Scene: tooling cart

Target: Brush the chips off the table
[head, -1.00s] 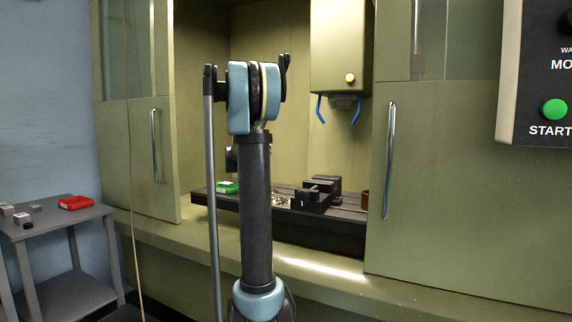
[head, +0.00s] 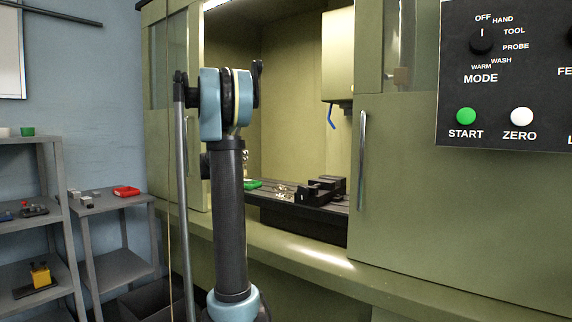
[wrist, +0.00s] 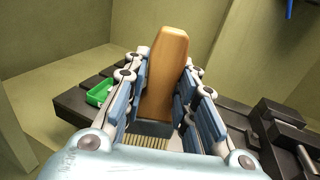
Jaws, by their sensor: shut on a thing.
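My gripper (wrist: 160,90) is shut on the wooden handle of a brush (wrist: 166,65), which stands between its fingers in the wrist view. A pale ribbed patch, perhaps bristles, shows low between the fingers. In the head view my arm hides the gripper and brush. The dark slotted machine table (head: 341,207) lies inside the open green enclosure. Small shiny chips (head: 284,194) lie on it, left of the black vise (head: 322,189). I cannot make out chips in the wrist view. A green tray (head: 252,184) is on the table's left part, and it also shows in the wrist view (wrist: 101,92).
The vise also shows at right in the wrist view (wrist: 285,135). The enclosure's right door (head: 400,170) and the control panel (head: 500,85) stand to the right. A blue hooked nozzle (head: 331,117) hangs above the table. A grey cart (head: 105,203) and shelf (head: 30,225) are at left.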

